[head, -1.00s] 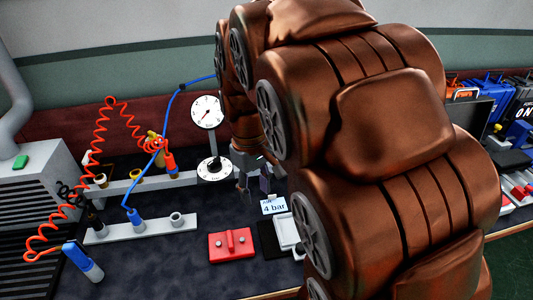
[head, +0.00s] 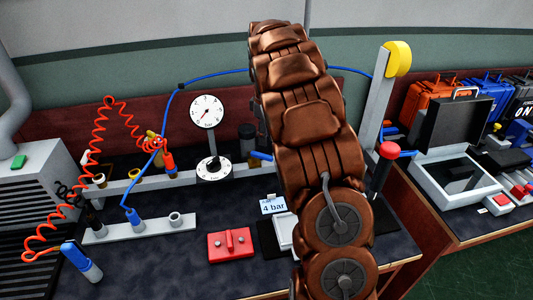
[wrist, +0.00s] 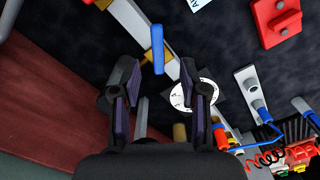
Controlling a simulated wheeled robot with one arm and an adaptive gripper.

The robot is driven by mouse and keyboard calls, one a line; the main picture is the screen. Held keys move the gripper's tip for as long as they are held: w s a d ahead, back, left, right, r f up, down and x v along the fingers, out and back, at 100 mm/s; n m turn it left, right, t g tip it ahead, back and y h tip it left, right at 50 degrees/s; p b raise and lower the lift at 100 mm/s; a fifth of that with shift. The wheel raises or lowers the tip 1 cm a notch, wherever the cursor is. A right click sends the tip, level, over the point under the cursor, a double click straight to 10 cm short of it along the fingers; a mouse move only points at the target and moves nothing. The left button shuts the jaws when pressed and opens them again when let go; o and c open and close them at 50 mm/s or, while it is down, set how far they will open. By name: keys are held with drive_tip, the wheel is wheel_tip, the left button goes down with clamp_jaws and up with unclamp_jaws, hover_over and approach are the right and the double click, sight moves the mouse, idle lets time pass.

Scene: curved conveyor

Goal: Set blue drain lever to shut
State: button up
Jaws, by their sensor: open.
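The blue lever (wrist: 157,48) shows in the wrist view as a bar pointing up the picture, mounted at a grey rail with a yellow part beside it. In the head view only a short blue piece (head: 261,156), which looks like the same lever, shows at the left edge of my arm. My gripper (wrist: 158,78) is open and empty. Its two fingers stand left and right of the lever's line, and the lever lies ahead between their tips, with no contact that I can see. In the head view my gripper is hidden behind my arm.
A red block (head: 231,244), a "4 bar" card (head: 274,206) and a rail of fittings (head: 140,229) are on the bench. A red-knobbed lever (head: 388,151) stands right of my arm.

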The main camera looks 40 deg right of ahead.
sight(267, 155)
drive_tip(key=shift+w+d+f, duration=0.1)
drive_tip(key=shift+d+f, duration=0.05)
drive_tip(key=shift+f, duration=0.1)
drive_tip(key=shift+f+p, duration=0.95)
drive_tip(key=shift+f, duration=2.75)
clamp_jaws()
